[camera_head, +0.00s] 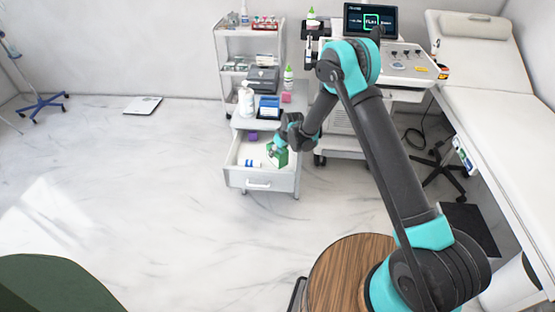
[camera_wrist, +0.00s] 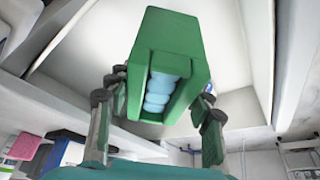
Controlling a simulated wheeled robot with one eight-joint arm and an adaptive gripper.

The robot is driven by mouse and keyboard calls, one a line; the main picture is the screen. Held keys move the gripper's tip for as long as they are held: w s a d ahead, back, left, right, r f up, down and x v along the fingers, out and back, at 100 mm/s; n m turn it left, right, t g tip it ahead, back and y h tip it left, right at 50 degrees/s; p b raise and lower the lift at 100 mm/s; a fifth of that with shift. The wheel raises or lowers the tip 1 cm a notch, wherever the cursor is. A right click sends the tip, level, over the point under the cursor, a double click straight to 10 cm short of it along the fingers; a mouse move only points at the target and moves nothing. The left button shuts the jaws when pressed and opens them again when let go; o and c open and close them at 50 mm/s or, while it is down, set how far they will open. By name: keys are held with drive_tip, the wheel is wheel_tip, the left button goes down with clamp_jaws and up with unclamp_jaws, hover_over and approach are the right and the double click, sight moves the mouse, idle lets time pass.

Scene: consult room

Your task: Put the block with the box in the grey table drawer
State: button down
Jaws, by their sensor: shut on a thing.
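My gripper (camera_head: 285,143) is shut on a green box (camera_head: 277,155) and holds it over the open drawer (camera_head: 262,184) of the small grey table. In the wrist view the green box (camera_wrist: 178,48) is between the two fingers (camera_wrist: 158,118), with light-blue rounded things showing in its open side. A purple block (camera_head: 252,136) lies in the drawer near the back. A pink block (camera_head: 286,97) is on the table top (camera_head: 243,122) and also shows in the wrist view (camera_wrist: 22,147). I cannot tell whether the box touches the drawer floor.
A small blue-and-white item (camera_head: 249,163) lies in the drawer. A wheeled machine (camera_head: 341,118) stands close on the right.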

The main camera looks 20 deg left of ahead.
sight(284, 153)
drive_tip(key=shift+f, duration=2.35)
drive_tip(key=c, duration=0.6)
unclamp_jaws()
drive_tip(key=shift+f, duration=0.1)
drive_tip(key=shift+c, duration=0.2)
drive_tip(key=v, duration=1.2)
drive_tip(key=shift+d, duration=0.1)
